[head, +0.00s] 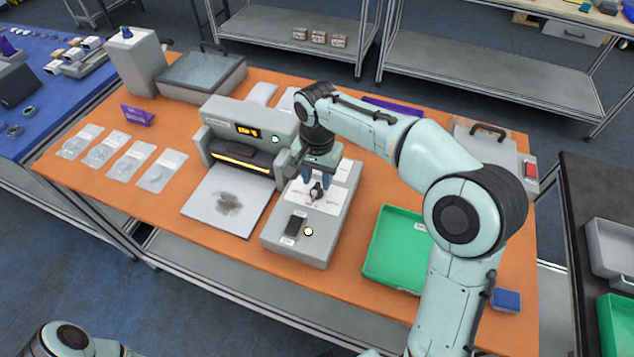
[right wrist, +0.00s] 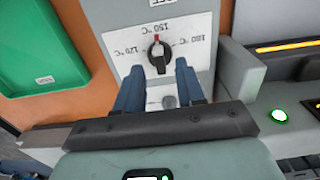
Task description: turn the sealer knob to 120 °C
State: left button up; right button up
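The sealer's control box (head: 326,226) stands on the orange table with a dark knob (head: 316,193) on its white label plate. In the right wrist view the knob (right wrist: 158,53) has a red mark that points up at the 150 °C print. The 120 °C print (right wrist: 127,50) is to the left of the knob. My right gripper (head: 316,181) is over the knob with its blue fingers apart. In the right wrist view its fingertips (right wrist: 159,67) stand on either side of the knob's lower end; contact cannot be told. My left gripper is out of view.
The grey sealer (head: 240,116) with a lit display stands left of the box. A green tray (head: 393,270) lies to the right. Clear bags (head: 163,171) lie at the left, and a dark switch (head: 296,226) is at the box's front.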

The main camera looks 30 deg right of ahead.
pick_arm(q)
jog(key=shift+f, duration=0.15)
pick_arm(e)
jog(key=shift+f, duration=1)
jog(key=shift+c, duration=0.3)
grip_shut()
